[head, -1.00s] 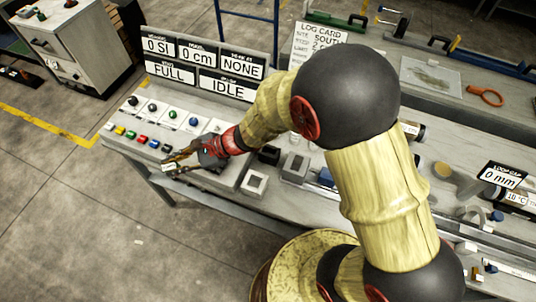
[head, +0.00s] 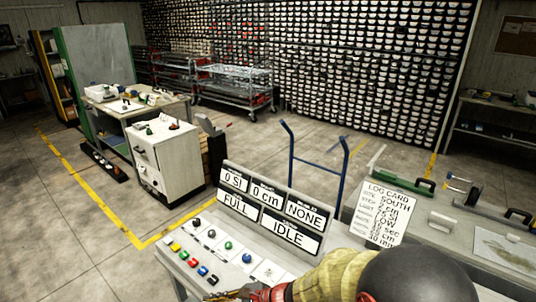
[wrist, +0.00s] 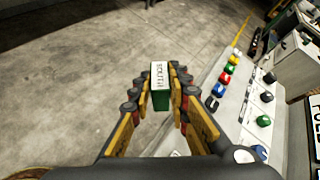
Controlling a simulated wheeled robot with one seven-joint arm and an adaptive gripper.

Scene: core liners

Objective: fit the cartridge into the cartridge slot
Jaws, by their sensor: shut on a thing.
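The cartridge (wrist: 160,99) is a small green block with a white label reading "SOUTH" in the wrist view. My gripper (wrist: 160,76) is shut on it, one finger on each side, and the block stands out at the fingertips. Grey concrete floor shows behind it, with the button console to the right. In the head view, my gripper (head: 222,296) is at the bottom edge, in front of the buttons and partly cut off. I cannot make out the cartridge there. The cartridge slot is not identifiable in either current view.
The console (head: 190,262) carries coloured buttons and knobs. A display board (head: 274,217) reads "FULL" and "IDLE" behind them. A log card (head: 383,212) reading "SOUTH" stands to its right. A blue-framed trolley (head: 318,172) and a white cabinet (head: 168,165) stand beyond. Floor to the left is open.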

